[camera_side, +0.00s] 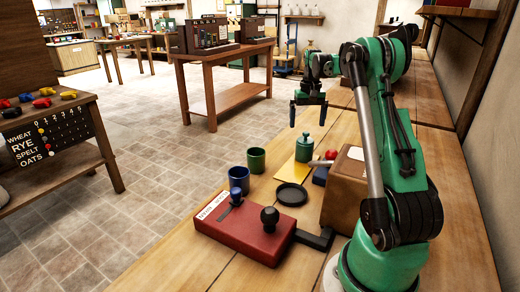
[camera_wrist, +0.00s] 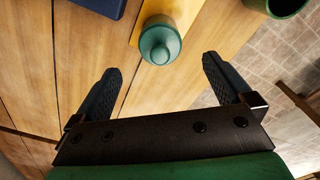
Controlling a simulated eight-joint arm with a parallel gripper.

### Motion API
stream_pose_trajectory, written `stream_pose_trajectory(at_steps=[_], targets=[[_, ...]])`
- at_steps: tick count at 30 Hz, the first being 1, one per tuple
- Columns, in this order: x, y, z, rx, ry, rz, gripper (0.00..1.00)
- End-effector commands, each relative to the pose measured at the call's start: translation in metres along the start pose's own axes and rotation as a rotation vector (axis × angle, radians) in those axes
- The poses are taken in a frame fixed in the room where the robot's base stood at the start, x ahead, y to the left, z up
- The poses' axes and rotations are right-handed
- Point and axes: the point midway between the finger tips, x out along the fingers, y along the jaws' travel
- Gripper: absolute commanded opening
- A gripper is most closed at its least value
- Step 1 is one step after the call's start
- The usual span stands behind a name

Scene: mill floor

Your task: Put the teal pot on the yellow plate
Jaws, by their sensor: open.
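The teal pot (camera_side: 304,149), lidded with a round knob, stands upright at the far end of the flat yellow plate (camera_side: 287,173) on the wooden bench. In the wrist view the pot (camera_wrist: 160,42) overlaps the end of the yellow plate (camera_wrist: 188,12); I cannot tell whether its whole base is on it. My gripper (camera_side: 307,113) is open and empty, pointing down above and slightly beyond the pot. In the wrist view my gripper (camera_wrist: 162,68) has its two dark fingers wide apart, with the pot ahead of the gap and apart from both.
A green cup (camera_side: 256,161) and blue cup (camera_side: 238,180) stand left of the plate. A black dish (camera_side: 291,195) lies nearer. A blue block (camera_side: 320,177), red ball (camera_side: 331,154) and brown box (camera_side: 344,187) are right. A red box (camera_side: 243,232) is in front.

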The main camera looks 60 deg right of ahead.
Motion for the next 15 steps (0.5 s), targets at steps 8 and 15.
stream_pose_trajectory(at_steps=[8,15], targets=[[-0.041,0.0,0.0,0.0,0.0,0.0,0.99],[-0.058,-0.035,0.013,-0.082,0.049,-0.002,0.99]])
